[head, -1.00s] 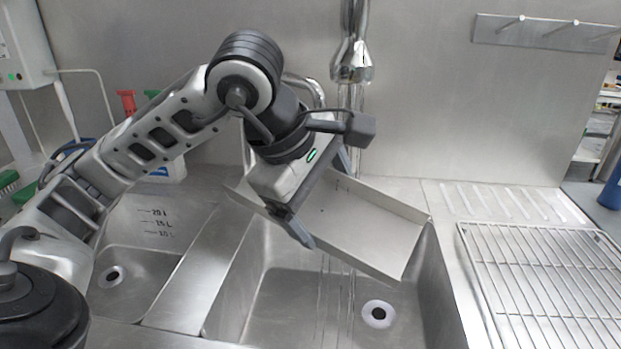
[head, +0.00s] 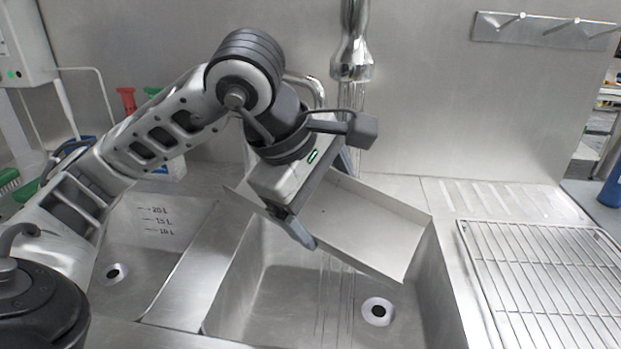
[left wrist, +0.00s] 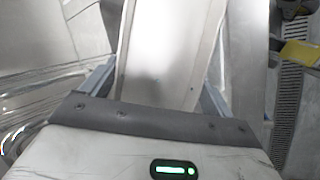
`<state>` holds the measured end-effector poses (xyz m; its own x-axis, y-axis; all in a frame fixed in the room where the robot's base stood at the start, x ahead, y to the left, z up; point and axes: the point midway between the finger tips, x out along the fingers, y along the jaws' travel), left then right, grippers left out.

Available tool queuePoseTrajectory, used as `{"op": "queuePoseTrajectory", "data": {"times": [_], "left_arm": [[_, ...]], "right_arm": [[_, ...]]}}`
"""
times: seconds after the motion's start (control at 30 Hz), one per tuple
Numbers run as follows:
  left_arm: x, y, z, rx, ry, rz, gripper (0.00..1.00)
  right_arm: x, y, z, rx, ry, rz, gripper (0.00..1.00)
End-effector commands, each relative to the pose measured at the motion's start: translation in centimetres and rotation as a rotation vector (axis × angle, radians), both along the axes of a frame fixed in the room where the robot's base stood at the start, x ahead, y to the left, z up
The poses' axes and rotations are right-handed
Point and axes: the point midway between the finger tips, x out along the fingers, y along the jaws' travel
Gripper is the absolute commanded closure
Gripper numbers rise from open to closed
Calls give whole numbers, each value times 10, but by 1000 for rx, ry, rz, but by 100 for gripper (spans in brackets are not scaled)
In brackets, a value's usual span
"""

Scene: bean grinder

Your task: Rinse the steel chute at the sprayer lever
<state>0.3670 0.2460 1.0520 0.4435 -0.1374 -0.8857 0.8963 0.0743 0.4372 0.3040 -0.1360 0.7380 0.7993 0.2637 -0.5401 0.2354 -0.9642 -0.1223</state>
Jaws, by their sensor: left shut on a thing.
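The steel chute (head: 368,226) is a shallow, open, bright metal tray with raised sides. It is tilted down to the right above the right sink basin. My left gripper (head: 322,200) is shut on the chute near its upper left end, with a finger at each side. The left wrist view shows the chute (left wrist: 170,45) running away between the fingers (left wrist: 155,90). The chrome sprayer (head: 352,58) hangs above and behind the chute. Thin water streams fall from it, and streams also run below the chute. I cannot make out a separate lever. My right gripper is not in view.
The right basin (head: 285,300) has a round drain (head: 378,312). A smaller basin with volume marks (head: 125,255) lies to the left. A wire rack (head: 545,270) lies on the right counter. A rail with pegs (head: 545,30) is on the back wall.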

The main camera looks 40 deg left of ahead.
Motion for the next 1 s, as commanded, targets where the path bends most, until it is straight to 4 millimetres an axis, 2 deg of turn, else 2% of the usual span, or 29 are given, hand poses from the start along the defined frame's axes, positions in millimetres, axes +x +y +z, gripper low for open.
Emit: {"op": "queuePoseTrajectory", "data": {"times": [0.4, 0.87, 1.0], "left_arm": [[0, -1, 2, -1, -3, 0, 48], [-21, -27, 32, 0, -4, -3, 48], [-27, -35, 38, -2, -5, -4, 48]], "right_arm": [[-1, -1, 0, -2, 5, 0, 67], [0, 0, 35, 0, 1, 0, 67], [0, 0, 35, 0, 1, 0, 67]]}}
